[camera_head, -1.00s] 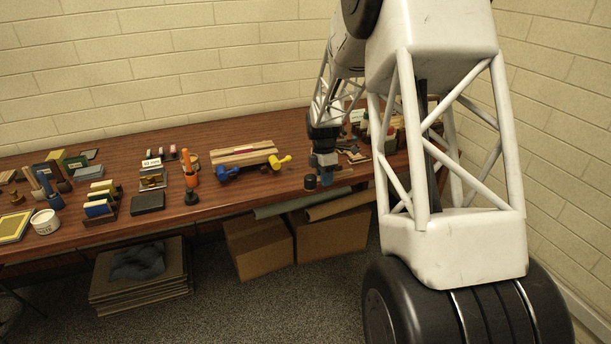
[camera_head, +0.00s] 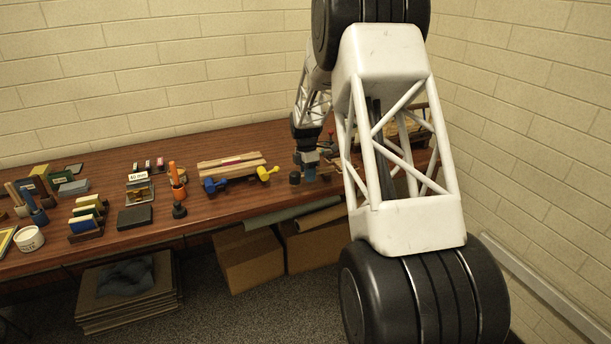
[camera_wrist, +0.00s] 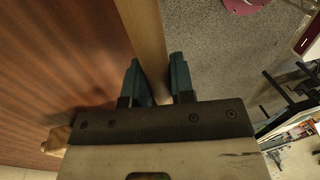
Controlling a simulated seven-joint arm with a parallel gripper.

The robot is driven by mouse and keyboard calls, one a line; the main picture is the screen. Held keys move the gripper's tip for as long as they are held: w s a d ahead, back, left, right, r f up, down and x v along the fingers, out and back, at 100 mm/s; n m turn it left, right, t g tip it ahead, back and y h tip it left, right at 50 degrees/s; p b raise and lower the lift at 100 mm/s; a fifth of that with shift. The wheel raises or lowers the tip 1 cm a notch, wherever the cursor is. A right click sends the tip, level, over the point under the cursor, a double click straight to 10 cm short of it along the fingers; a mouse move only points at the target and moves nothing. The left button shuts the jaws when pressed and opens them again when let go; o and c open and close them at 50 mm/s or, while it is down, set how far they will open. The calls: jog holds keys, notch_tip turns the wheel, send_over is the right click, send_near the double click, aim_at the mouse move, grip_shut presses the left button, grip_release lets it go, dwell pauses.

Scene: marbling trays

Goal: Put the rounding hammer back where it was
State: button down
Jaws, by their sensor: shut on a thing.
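The rounding hammer shows as a dark, short cylinder head (camera_head: 295,178) just left of my gripper (camera_head: 309,173) in the head view. In the wrist view its pale wooden handle (camera_wrist: 143,30) runs between the two blue-grey fingers of my gripper (camera_wrist: 156,62). My gripper is shut on the handle. It is over the right part of the brown table (camera_head: 130,245), near the front edge. I cannot tell whether the hammer touches the table. The head is out of sight in the wrist view, and my arm hides part of the table's right end.
Left of the gripper lie wooden boards (camera_head: 230,164) with a blue clamp (camera_head: 213,186) and a yellow clamp (camera_head: 267,173). An orange-handled tool (camera_head: 175,178) and a dark block (camera_head: 134,217) are further left. Cardboard boxes (camera_head: 248,262) stand below. Bare tabletop lies between the yellow clamp and the hammer.

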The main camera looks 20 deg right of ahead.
jog(key=shift+w+d+f, duration=0.1)
jog(key=shift+w+d, duration=0.15)
jog(key=shift+w, duration=0.8)
jog(key=shift+w+d+f, duration=0.1)
jog(key=shift+w+d, duration=0.15)
jog(key=shift+w, duration=0.75)
jog(key=shift+w+d+f, duration=0.1)
jog(key=shift+w+d, duration=0.15)
jog(key=shift+w, duration=0.8)
jog(key=shift+f, duration=0.1)
jog(key=shift+f, duration=1.65)
jog(key=shift+f, duration=0.1)
jog(key=c, duration=1)
grip_release()
jog(key=shift+o, duration=0.2)
